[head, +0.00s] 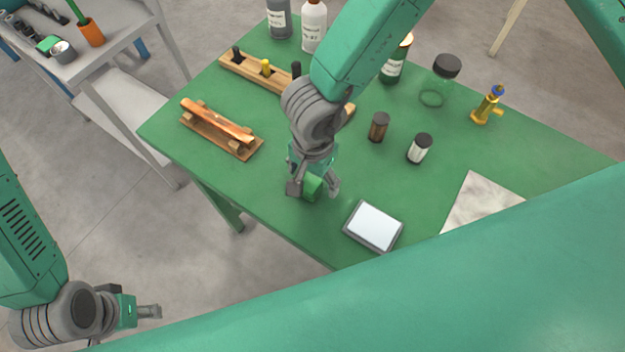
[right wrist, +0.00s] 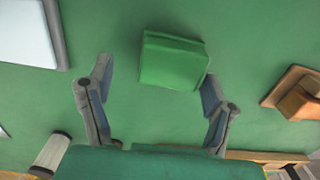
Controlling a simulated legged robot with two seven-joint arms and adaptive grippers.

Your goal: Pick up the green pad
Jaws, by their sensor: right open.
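The green pad (head: 312,186) is a small block on the green table, near its front edge. My right gripper (head: 314,191) is over it with its fingers open, one on each side in the head view. In the right wrist view the pad (right wrist: 173,62) lies beyond the open gripper's fingertips (right wrist: 156,82), closer to the right finger. I cannot tell whether that finger touches it. My left gripper (head: 150,312) is low at the left, away from the table; its finger gap is unclear.
A grey-framed white plate (head: 374,226) lies right of the pad. A wooden stand (head: 222,130) is at left, a peg rack (head: 240,70) behind. Small jars (head: 378,127), (head: 419,149) stand to the right. A grey cart (head: 120,40) is beyond the table's left side.

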